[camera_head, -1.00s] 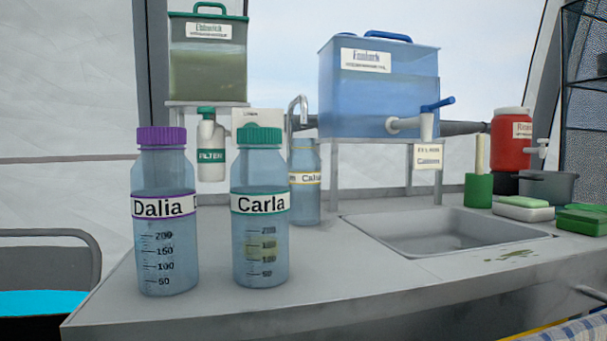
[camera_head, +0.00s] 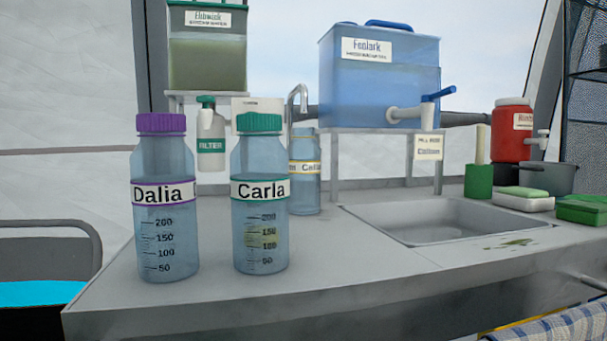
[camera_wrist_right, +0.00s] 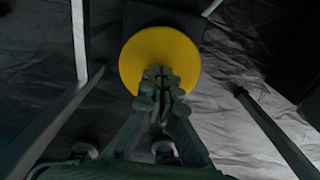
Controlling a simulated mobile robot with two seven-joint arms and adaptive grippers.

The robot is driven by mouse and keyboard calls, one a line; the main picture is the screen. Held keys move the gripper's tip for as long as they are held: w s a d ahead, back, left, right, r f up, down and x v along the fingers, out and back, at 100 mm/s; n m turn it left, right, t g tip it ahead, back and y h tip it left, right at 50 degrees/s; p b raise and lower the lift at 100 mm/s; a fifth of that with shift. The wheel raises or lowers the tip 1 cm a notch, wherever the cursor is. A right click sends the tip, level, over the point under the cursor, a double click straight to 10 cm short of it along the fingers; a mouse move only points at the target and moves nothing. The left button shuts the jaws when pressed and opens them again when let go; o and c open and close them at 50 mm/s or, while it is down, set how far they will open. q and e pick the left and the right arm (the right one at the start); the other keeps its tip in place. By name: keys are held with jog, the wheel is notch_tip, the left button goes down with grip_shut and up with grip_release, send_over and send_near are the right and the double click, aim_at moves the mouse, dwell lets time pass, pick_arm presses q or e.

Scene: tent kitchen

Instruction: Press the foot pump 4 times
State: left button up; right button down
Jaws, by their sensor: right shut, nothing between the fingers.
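The foot pump (camera_wrist_right: 137,62) shows in the right wrist view as a round yellow pad on a dark base, low near the floor. My right gripper (camera_wrist_right: 161,80) is shut and empty. Its fingertips overlap the middle and near part of the pad in the picture. I cannot tell whether they touch it or how far the pad is pressed. The head view does not show the pump or either gripper.
On the counter (camera_head: 330,275) stand the Dalia bottle (camera_head: 165,240), the Carla bottle (camera_head: 260,225), a third bottle (camera_head: 305,190) and a sink (camera_head: 440,222). A blue tank (camera_head: 378,90) stands behind. Metal legs (camera_wrist_right: 78,40) flank the pump on the grey floor sheet.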

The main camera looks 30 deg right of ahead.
jog(key=shift+f+b, duration=1.7)
jog(key=shift+f, duration=0.6)
jog(key=shift+r, duration=0.25)
jog(key=shift+r+p, duration=2.9)
jog(key=shift+p, duration=0.1)
jog(key=shift+f, duration=0.2)
